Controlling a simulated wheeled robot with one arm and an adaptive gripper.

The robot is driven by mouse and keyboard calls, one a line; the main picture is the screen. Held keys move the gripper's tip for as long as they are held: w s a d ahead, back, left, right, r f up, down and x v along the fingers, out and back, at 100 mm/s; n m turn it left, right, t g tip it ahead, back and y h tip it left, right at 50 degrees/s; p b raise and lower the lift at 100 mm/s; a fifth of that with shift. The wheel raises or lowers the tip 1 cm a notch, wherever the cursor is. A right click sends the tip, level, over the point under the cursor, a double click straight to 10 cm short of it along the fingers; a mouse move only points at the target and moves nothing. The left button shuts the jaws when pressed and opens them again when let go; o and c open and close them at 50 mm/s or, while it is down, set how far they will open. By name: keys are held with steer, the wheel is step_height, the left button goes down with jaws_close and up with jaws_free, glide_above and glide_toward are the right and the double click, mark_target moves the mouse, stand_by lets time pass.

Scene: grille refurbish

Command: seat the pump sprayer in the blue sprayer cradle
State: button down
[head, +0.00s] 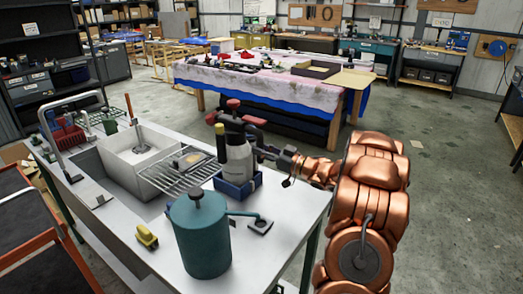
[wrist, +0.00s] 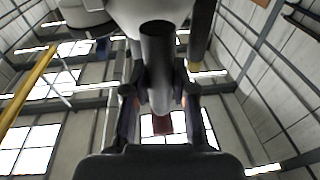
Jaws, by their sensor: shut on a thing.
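The pump sprayer (head: 238,158) has a pale grey body, a dark head and red parts at the top. It stands upright over the blue sprayer cradle (head: 237,190) on the bench. Its lower end is hidden behind the cradle wall, so I cannot tell whether it touches the bottom. My gripper (head: 257,148) reaches in from the right and is shut on the sprayer's upper part. In the wrist view, my gripper (wrist: 157,98) has its dark fingers on both sides of a dark and grey part of the sprayer (wrist: 157,45).
A wire rack (head: 165,180) with a small item lies left of the cradle, by a white sink (head: 120,165). A yellow-green object (head: 147,237) lies front left. The bench's right side is mostly bare.

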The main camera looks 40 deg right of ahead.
steer(key=shift+r, duration=0.15)
steer(key=shift+c, duration=1.5)
jaws_free()
steer(key=shift+f, duration=0.2)
steer(key=shift+s, duration=0.1)
steer(key=v, duration=0.6)
steer(key=shift+s+d, duration=0.25)
steer(key=shift+s, duration=0.15)
steer(key=shift+a+f, duration=0.1)
